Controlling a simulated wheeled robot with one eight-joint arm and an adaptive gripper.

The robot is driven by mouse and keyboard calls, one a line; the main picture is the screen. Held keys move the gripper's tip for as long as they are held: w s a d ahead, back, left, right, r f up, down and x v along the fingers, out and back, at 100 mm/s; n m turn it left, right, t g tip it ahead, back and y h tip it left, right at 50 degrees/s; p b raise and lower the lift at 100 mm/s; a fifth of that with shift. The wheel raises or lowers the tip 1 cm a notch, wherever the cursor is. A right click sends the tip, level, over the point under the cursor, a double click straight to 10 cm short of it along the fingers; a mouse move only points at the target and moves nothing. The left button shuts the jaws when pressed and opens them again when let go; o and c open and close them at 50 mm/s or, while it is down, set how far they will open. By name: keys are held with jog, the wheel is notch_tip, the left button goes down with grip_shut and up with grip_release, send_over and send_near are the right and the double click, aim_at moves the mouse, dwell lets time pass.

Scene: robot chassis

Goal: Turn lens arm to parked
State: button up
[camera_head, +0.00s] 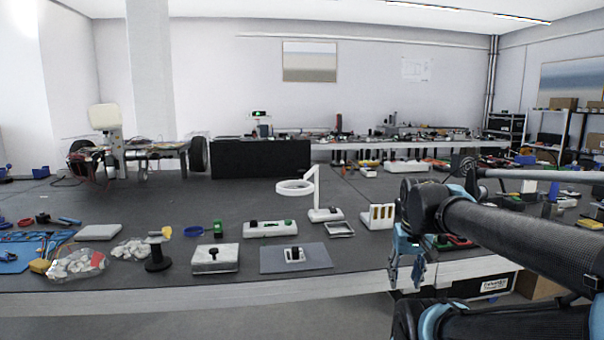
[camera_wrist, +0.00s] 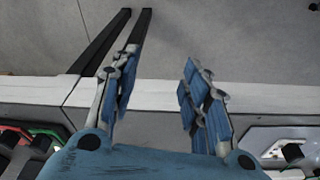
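The lens arm is a white post with a white ring lens (camera_head: 295,187) at the end of a short arm. It rises from a white base (camera_head: 325,214) on the dark workbench (camera_head: 365,258), and the ring reaches out to the left of the post. My gripper (camera_head: 405,272) hangs fingers down at the bench's front edge, well to the right of and nearer than the lens arm. In the wrist view my gripper (camera_wrist: 160,62) shows its blue fingers apart, with nothing between them. The lens arm does not show in the wrist view.
A white slotted block (camera_head: 378,216) stands between the lens arm and my gripper. A small grey tray (camera_head: 340,230) sits just in front of the lens base. A grey plate (camera_head: 310,262) with a black knob is nearer the front edge.

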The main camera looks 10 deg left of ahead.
jog(key=w+a+r+n, duration=0.1)
jog(key=w+a+r, duration=0.35)
jog(key=r, duration=0.35)
jog(key=w+a+r+n+g, duration=0.1)
jog(key=w+a+r, duration=0.3)
jog(key=r, duration=0.5)
jog(key=w+a+r+n, duration=0.1)
jog(key=w+a+r, duration=0.2)
jog(key=w+r, duration=0.4)
jog(key=w+a+r+n+g, duration=0.1)
jog(key=w+a+r, duration=0.2)
jog(key=a+r, duration=0.6)
jog(key=w+a+r+n, duration=0.1)
jog(key=w+a+r, duration=0.3)
jog(key=a+r, duration=0.5)
jog(key=f, duration=1.2)
jog(key=a+f, duration=0.1)
jog(key=f, duration=0.5)
jog(key=shift+s, duration=0.15)
jog(key=shift+c, duration=0.2)
jog(key=shift+d, duration=0.1)
grip_shut()
